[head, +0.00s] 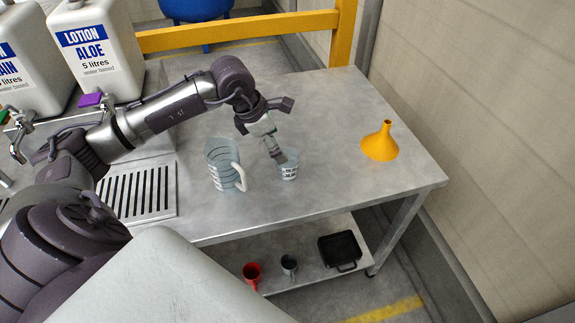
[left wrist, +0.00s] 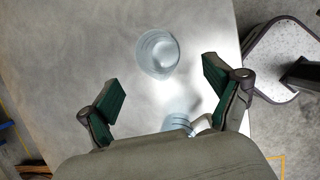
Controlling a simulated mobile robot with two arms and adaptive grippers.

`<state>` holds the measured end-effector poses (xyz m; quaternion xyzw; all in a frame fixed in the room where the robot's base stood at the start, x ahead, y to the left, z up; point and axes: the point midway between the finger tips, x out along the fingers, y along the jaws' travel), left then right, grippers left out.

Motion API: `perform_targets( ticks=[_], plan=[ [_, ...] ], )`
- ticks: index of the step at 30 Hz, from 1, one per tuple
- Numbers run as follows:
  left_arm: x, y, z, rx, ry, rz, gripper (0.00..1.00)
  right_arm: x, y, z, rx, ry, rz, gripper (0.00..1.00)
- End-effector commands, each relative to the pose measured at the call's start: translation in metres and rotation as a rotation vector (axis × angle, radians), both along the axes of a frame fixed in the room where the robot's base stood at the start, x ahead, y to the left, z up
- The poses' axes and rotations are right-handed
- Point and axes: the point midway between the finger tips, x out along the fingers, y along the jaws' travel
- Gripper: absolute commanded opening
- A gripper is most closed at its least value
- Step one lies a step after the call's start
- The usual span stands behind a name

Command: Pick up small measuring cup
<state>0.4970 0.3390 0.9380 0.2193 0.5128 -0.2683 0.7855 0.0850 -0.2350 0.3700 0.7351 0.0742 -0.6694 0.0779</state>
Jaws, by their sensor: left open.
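The small measuring cup (head: 290,172) is clear with dark markings and stands on the metal table, to the right of a larger clear measuring jug (head: 222,168) with a pale handle. My left gripper (head: 276,151) is just above and beside the small cup, partly covering it in the head view. In the left wrist view the small cup (left wrist: 158,54) lies ahead of my open, empty fingers (left wrist: 164,86), between their lines. Part of the larger jug (left wrist: 180,121) shows lower down, near the right finger. My right gripper is not in view.
A yellow funnel (head: 380,144) stands on the right of the table (head: 330,110). Large lotion containers (head: 98,45) with taps and a drip grate (head: 140,190) are on the left. Red and grey mugs and a black tray (head: 340,250) are on the lower shelf. The table between cup and funnel is clear.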

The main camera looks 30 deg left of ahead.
Motion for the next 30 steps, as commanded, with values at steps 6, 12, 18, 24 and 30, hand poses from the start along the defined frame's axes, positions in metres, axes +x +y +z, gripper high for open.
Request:
perform_targets(
  ticks=[6, 12, 18, 24, 30],
  plan=[
    [0.014, -0.01, -0.039, -0.007, 0.003, 0.0, 0.9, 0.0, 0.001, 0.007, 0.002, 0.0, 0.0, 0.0],
    [0.02, -0.014, -0.056, -0.006, 0.0, -0.002, 0.9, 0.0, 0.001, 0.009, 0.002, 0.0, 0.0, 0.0],
    [0.027, -0.018, -0.076, -0.009, 0.005, -0.001, 0.9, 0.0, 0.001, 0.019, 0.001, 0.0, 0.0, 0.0],
    [0.037, -0.022, -0.1, -0.009, 0.001, -0.001, 0.9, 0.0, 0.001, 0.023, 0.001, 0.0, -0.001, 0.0],
    [0.038, -0.022, -0.105, -0.006, -0.001, -0.003, 0.9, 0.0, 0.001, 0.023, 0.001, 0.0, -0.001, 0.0]
  ],
)
